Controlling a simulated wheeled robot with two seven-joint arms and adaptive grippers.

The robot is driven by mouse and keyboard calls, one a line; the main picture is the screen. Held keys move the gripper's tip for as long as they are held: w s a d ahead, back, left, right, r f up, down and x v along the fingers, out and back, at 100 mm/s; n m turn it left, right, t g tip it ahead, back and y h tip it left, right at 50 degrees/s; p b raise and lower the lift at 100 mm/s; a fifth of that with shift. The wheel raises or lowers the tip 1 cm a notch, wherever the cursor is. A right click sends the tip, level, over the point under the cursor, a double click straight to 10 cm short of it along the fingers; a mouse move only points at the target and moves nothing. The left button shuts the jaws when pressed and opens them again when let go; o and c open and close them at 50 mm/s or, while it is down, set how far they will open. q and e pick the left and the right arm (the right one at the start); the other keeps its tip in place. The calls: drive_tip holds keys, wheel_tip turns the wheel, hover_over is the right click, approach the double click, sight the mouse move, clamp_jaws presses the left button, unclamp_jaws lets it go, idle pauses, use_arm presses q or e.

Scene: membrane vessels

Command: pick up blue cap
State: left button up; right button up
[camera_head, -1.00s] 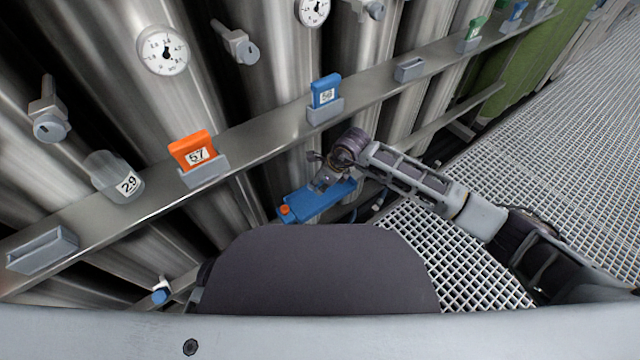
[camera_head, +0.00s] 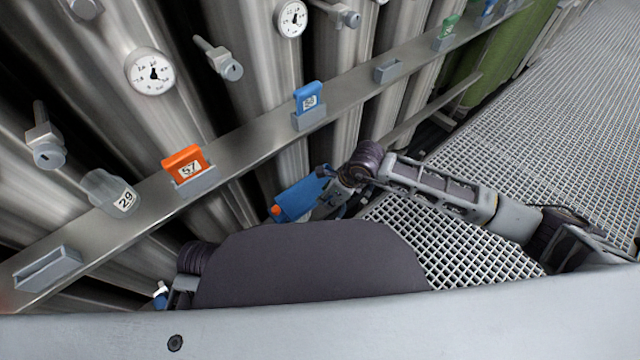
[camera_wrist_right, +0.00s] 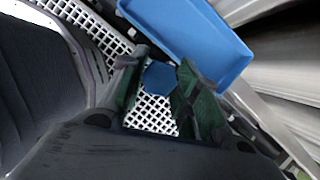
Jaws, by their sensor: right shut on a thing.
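The blue cap (camera_wrist_right: 158,76) shows in the right wrist view as a small blue piece between the two dark green fingertips. My right gripper (camera_wrist_right: 160,92) is shut on it, over white grating. In the head view the right gripper (camera_head: 338,188) is at the right end of a blue tray, and the cap cannot be made out there. The blue tray (camera_head: 295,197) has a small orange piece at its left end; the tray also fills the top of the wrist view (camera_wrist_right: 190,30). My left gripper is not in view; only a dark part of that arm shows at lower left.
A steel rail (camera_head: 240,140) crosses in front of the tall vessels. It carries an orange tag 57 (camera_head: 185,162), a blue tag (camera_head: 308,98), a clear cup 29 (camera_head: 112,195) and grey holders. Valves and gauges stick out. White grating floor (camera_head: 560,120) is clear at right.

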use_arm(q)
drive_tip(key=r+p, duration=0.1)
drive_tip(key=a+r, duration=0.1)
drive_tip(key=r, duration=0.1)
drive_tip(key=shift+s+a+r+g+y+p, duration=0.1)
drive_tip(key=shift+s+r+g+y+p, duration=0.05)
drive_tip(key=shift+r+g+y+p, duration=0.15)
use_arm(e)
drive_tip(key=s+d, duration=0.5)
drive_tip(key=s, duration=0.2)
drive_tip(key=shift+s+d, duration=0.3)
drive_tip(key=shift+s, duration=0.05)
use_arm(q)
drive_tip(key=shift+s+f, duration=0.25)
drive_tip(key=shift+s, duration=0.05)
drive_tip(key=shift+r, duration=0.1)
use_arm(e)
drive_tip(key=shift+s, duration=0.15)
